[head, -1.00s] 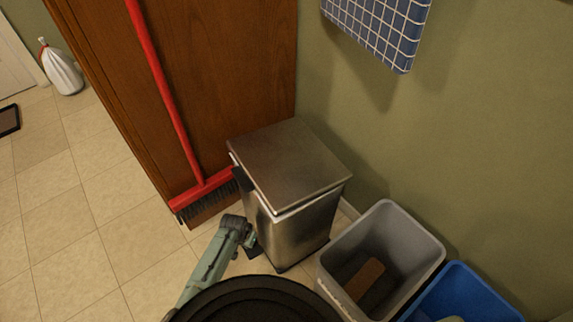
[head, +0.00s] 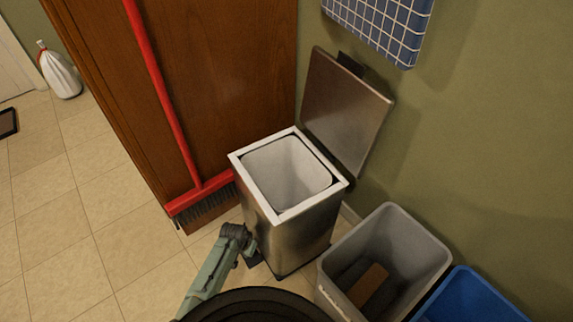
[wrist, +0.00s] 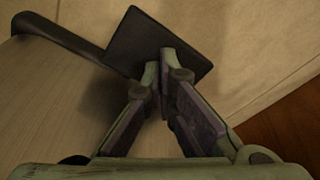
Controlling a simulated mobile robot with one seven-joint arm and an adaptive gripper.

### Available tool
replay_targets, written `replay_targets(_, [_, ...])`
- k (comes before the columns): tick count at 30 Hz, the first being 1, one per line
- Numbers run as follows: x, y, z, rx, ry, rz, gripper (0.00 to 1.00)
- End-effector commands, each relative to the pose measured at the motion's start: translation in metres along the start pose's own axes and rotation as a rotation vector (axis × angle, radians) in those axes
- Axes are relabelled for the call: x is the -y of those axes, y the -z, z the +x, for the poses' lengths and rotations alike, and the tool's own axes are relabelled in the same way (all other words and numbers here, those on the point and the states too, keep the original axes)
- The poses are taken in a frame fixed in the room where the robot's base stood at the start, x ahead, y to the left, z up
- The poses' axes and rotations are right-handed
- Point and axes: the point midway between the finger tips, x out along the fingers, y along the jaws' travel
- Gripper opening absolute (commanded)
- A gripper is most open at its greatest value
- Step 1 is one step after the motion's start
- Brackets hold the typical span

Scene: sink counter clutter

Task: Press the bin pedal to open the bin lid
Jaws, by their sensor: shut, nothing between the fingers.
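The metal bin (head: 300,238) stands against the wall with its lid (head: 345,110) swung up and leaning back toward the wall. Its white inner bucket (head: 285,172) shows and looks empty. The dark pedal (wrist: 165,42) is a flat plate on an arm at the bin's base. My gripper (wrist: 158,58) is shut and empty, its fingertips over the pedal and seeming to touch it. In the head view the pedal (head: 254,258) is mostly hidden by my arm beside the bin's front.
A red broom (head: 205,190) leans on the wooden cabinet (head: 235,80) left of the bin. A grey bin (head: 420,235) and a blue bin (head: 465,295) stand to the right. A blue checked cloth (head: 385,25) hangs above.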

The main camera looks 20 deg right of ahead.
Motion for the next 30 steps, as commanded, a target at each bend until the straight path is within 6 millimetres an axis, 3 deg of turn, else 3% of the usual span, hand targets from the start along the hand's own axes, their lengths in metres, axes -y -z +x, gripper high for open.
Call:
replay_targets(16, [-0.004,0.000,-0.002,-0.001,-0.006,-0.006,0.00])
replay_targets(30, [-0.002,0.010,-0.048,-0.001,-0.003,-0.004,0.00])
